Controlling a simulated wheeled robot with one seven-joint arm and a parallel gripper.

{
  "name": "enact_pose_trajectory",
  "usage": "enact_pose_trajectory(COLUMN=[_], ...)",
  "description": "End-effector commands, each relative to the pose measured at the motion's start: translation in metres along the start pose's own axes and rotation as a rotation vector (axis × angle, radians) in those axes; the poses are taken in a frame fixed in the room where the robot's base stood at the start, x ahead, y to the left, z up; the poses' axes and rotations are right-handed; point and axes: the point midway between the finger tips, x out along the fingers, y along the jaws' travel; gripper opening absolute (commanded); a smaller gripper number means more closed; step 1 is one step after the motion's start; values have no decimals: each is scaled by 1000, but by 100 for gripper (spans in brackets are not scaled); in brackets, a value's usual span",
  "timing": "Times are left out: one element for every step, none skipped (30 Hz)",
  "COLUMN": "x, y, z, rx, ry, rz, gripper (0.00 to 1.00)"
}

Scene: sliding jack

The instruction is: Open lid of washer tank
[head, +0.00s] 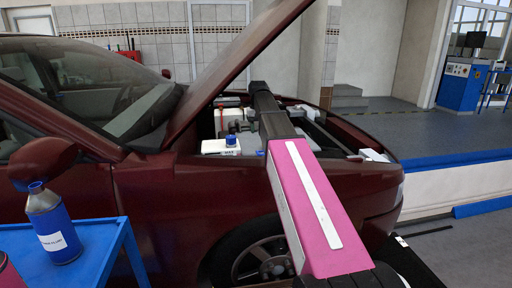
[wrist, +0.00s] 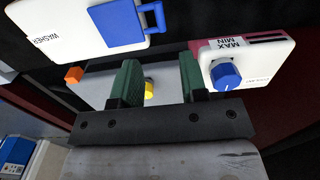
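The washer tank (wrist: 45,32) is white and marked WASHER, at the upper left of the wrist view. Its blue lid (wrist: 118,24) lies flat over it and looks closed, with a loop-shaped tab (wrist: 152,17) on its right edge. My gripper (wrist: 160,80) has two green fingers spread apart with nothing between them in contact. The fingertips are below and just right of the lid, apart from it. In the head view my arm reaches into the engine bay, and my gripper is hidden there. I cannot pick out the washer tank in that view.
A second white tank marked MAX and MIN, with a round blue cap (wrist: 226,75), is close right of my fingers. A yellow knob (wrist: 149,88) and an orange block (wrist: 74,75) lie beyond. The raised hood (head: 235,62) slopes above the bay. A blue cart (head: 98,250) holds a bottle (head: 53,224).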

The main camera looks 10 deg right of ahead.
Motion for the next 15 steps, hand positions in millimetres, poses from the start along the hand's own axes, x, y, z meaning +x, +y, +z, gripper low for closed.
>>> enact_pose_trajectory(x=[2,4,7,10,14,20,25,30,37,42,48,55,60,65,72], y=[0,0,0,0,0,0,0,0,0,0,0,0,0,0,0], z=[0,0,1,1,1,1,1,1,1,1,1,1,1,1,1], rx=[0,0,0,0,0,0,0,0,0,0,0,0,0,0,0], ry=[0,-1,-1,-1,-1,-1,-2,-2,-2,-2,-2,-3,-2,-2,-2], rz=[0,0,0,0,0,0,0,0,0,0,0,0,0,0,0], gripper=[40,40,40,40,40,40,40,40,40,40,40,40,40,40,40])
